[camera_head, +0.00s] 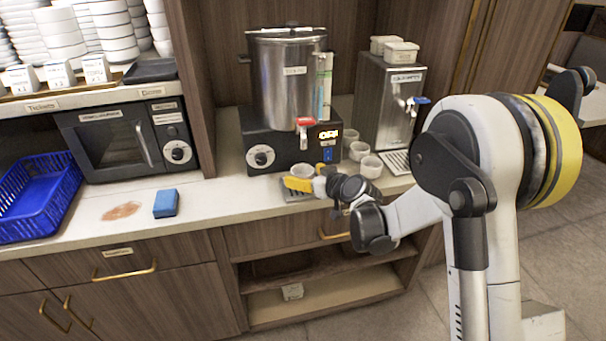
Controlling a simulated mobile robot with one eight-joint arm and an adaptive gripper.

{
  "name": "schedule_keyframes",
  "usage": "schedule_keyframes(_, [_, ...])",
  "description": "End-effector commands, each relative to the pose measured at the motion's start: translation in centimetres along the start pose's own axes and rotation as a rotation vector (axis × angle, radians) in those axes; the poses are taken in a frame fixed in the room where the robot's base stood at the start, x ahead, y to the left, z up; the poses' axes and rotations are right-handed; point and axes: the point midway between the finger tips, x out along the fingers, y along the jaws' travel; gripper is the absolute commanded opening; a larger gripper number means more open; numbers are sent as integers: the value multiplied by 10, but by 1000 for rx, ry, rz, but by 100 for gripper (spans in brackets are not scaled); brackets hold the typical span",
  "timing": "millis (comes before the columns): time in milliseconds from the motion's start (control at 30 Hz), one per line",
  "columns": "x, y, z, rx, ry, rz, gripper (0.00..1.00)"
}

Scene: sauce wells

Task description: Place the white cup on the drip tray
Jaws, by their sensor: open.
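A white cup (302,170) stands below the urn's tap, at a drip tray (292,196) on the counter in front of the urn. The tray is mostly hidden by my gripper. My gripper (310,177) is open, with its yellow fingertips close to this cup; one passes in front of it. I cannot tell whether they touch it. More white cups (371,167) stand to the right on the counter, apart from my gripper. A second, grated drip tray (396,162) lies under the tap of the dispenser at right.
The steel urn (283,82) with its red tap (305,122) rises behind my gripper. The dispenser (378,105) stands at right. A blue sponge (166,203), brown stain (122,211), microwave (125,140) and blue basket (38,195) are at left. The counter between sponge and urn is clear.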

Motion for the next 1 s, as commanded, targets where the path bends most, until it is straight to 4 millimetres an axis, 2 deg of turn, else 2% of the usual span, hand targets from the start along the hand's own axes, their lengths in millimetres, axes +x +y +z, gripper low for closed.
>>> schedule_keyframes(300, [-74, 1, -3, 2, 0, 2, 80])
schedule_keyframes(500, [-101, 0, -1, 1, 0, 1, 80])
schedule_keyframes(767, [-110, -1, -1, 3, -4, 1, 80])
schedule_keyframes(833, [-117, -1, -5, 9, -21, 3, 80])
schedule_keyframes(933, [-141, -4, -15, 35, -69, 15, 80])
schedule_keyframes(1000, [-166, -8, -22, 62, -120, 31, 80])
